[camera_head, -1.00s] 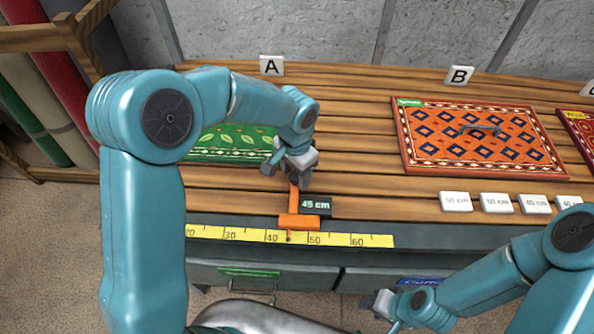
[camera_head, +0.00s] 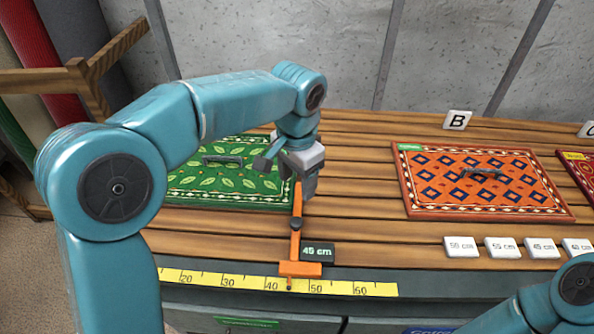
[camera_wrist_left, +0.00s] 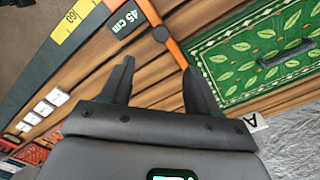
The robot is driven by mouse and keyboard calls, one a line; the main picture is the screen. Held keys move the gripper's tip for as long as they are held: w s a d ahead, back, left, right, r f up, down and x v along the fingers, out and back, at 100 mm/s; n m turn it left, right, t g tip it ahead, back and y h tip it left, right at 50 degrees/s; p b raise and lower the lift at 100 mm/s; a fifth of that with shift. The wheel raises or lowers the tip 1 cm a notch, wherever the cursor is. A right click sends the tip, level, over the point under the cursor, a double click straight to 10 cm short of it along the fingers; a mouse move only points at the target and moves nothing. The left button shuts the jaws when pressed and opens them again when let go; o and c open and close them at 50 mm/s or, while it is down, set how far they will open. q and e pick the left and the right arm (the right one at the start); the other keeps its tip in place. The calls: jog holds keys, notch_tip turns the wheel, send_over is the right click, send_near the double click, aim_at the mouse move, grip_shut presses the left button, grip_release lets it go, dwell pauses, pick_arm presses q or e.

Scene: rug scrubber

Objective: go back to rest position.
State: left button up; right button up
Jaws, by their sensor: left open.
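My left gripper (camera_head: 285,176) is open over the wooden bench, just above the top of an orange measuring slider (camera_head: 297,240). The slider has a dark "45 cm" tag and its foot sits on the yellow ruler (camera_head: 220,281). In the left wrist view, the open left gripper (camera_wrist_left: 158,68) has nothing between its dark fingers, and the slider's orange bar (camera_wrist_left: 150,12) runs beyond the fingertips. My right gripper is out of view; only part of my right arm shows at the lower right.
A green leaf-patterned rug (camera_head: 225,180) with a handle lies left of the slider. An orange patterned rug (camera_head: 480,182) lies at the right, near sign B (camera_head: 457,120). Several white size tags (camera_head: 502,247) lie along the front edge.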

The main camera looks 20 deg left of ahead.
pick_arm(q)
notch_tip(320, 180, up, 2)
jog(key=shift+r, duration=0.1)
dwell(0.4)
